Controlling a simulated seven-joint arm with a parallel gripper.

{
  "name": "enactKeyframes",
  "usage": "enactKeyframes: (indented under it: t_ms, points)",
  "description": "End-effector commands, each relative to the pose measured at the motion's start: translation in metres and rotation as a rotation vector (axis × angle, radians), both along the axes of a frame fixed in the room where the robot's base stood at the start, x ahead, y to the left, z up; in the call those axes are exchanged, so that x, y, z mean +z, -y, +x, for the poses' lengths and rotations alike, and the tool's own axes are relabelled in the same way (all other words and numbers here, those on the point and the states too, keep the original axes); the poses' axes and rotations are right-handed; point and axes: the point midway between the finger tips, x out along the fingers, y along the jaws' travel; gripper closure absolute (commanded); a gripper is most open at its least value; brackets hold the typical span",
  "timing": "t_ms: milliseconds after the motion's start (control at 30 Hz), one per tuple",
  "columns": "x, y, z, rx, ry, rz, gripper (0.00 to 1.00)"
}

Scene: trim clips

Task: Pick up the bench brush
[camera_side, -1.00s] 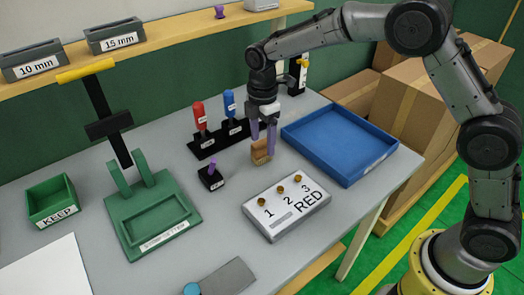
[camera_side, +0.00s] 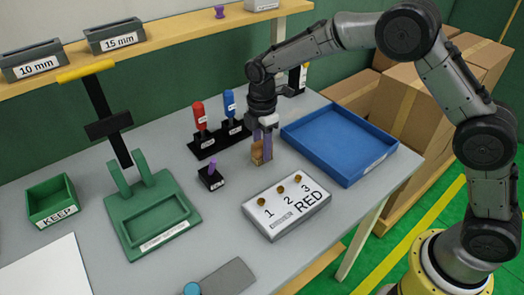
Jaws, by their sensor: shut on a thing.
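The bench brush (camera_side: 257,154) is a small tan-brown block in the middle of the grey table, between the tool rack and the blue tray. My gripper (camera_side: 262,148) points down over it, with its purple fingers shut on the brush. The fingers cover part of the brush. I cannot tell whether the brush is touching the table or just above it.
The blue tray (camera_side: 292,133) lies to the right. A white numbered block (camera_side: 271,225) lies in front. A small black block with a purple peg (camera_side: 211,178) is to the left.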

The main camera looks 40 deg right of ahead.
Motion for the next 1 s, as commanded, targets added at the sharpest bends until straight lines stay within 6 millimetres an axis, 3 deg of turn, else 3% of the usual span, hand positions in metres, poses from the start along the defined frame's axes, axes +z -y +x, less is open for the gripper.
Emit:
enactKeyframes:
  t_ms: [367,600,867,1000]
  points:
    - [0.006,0.000,0.001,0.000,0.004,0.001,1.00]
    - [0.035,0.000,0.001,0.000,0.006,0.002,1.00]
    - [0.092,0.012,-0.048,0.000,0.007,0.002,1.00]
    - [0.105,0.020,-0.078,0.000,0.003,0.001,1.00]
